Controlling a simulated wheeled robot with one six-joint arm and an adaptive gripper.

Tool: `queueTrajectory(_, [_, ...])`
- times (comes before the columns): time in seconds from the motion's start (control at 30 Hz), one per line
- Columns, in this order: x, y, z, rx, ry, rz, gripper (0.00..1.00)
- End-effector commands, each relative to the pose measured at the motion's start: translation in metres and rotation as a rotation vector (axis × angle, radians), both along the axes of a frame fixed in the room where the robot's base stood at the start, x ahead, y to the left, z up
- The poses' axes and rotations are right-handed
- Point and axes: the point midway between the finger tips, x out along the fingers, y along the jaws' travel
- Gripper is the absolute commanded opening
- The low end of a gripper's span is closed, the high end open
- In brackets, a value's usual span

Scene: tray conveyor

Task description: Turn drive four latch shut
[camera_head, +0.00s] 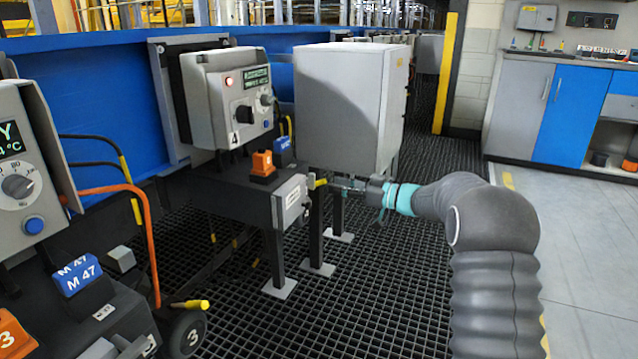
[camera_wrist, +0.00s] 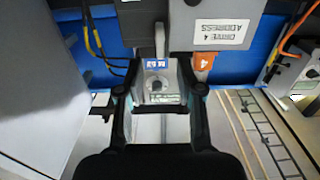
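Drive four's control box (camera_head: 228,100), marked 4, stands on a dark base. A grey plate (camera_head: 290,200) is on the base's end. A short yellow-tipped lever (camera_head: 319,183), apparently the latch, sticks out to the right beside it. My gripper (camera_head: 350,187) is level with it, just to its right. In the wrist view my gripper (camera_wrist: 160,88) has its fingers spread, with a grey block bearing a blue label (camera_wrist: 158,64) seen between them. I cannot tell whether the fingers touch anything. The lever's yellow tip is not clear there. A white label (camera_wrist: 220,32) reads DRIVE 4 ADDRESS.
An orange plug (camera_head: 263,164) and a blue plug (camera_head: 284,150) sit on the drive four base. A large grey cabinet (camera_head: 345,105) stands close behind my gripper. Drive three's station, with an orange cable (camera_head: 148,230), is at the left. The grating (camera_head: 390,290) is clear in front.

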Motion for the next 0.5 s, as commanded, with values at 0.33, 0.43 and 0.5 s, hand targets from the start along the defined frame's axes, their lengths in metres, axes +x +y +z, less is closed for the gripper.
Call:
queueTrajectory(0.33, [0.018, 0.050, 0.000, 0.000, -0.001, 0.001, 0.36])
queueTrajectory(0.43, [0.020, 0.056, 0.000, 0.000, -0.001, 0.001, 0.36])
queueTrajectory(0.5, [0.021, 0.058, 0.000, 0.000, -0.001, 0.000, 0.36])
